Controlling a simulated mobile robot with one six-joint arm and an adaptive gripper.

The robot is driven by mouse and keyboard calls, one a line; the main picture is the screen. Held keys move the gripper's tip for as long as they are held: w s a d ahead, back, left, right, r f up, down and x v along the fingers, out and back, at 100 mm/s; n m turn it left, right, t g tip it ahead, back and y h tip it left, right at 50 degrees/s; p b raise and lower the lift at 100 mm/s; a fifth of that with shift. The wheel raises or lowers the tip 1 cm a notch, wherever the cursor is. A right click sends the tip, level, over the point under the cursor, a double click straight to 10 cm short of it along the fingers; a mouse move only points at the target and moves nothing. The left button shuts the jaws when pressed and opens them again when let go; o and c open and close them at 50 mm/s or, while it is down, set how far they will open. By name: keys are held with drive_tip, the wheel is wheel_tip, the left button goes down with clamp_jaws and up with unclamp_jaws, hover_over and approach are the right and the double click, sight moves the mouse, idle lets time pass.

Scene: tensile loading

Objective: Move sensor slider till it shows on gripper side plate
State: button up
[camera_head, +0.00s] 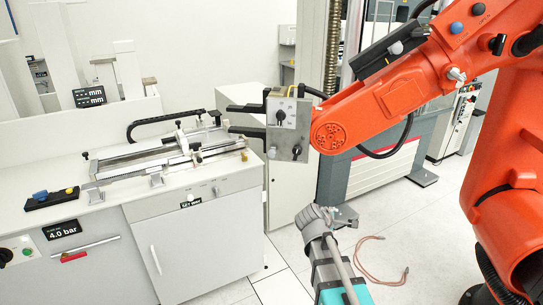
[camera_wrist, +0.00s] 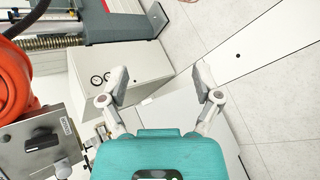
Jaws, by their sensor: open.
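The grey side plate (camera_head: 297,148) sits at the end of an orange robot arm, with two black jaws pointing left. It carries a black knob (camera_head: 281,115) and small marks too small to read. A grey plate with a black knob (camera_wrist: 41,142) and a small label also shows at the lower left of the wrist view. I cannot tell which part is the sensor slider. My gripper (camera_wrist: 162,78) is open and empty, its two fingers wide apart. In the head view my gripper (camera_head: 327,215) is below and right of the side plate, apart from it.
The orange arm (camera_head: 390,98) fills the right side. A bench (camera_head: 100,228) with a measuring rig (camera_head: 165,155) stands left. A white cabinet with gauges (camera_wrist: 130,62) lies beyond my fingers. A reddish cable (camera_head: 375,275) lies on the otherwise clear floor.

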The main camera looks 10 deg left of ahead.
drive_tip(key=w+a+r+n+t+y, duration=0.1)
drive_tip(key=w+a+r+n+t, duration=0.6)
drive_tip(key=a+n, duration=0.45)
drive_tip(key=n+t+y, duration=0.2)
drive_tip(key=n+y, duration=0.3)
drive_tip(key=n, duration=0.6)
approach(272, 155)
drive_tip(key=s, duration=0.3)
drive_tip(key=shift+s+a+f, duration=0.2)
drive_tip(key=shift+a+f, duration=0.05)
drive_tip(key=shift+a, duration=0.05)
drive_tip(key=shift+w, duration=0.1)
drive_tip(key=w, duration=1.3)
drive_tip(key=shift+w+d, duration=0.3)
drive_tip(key=shift+w, duration=0.05)
clamp_jaws()
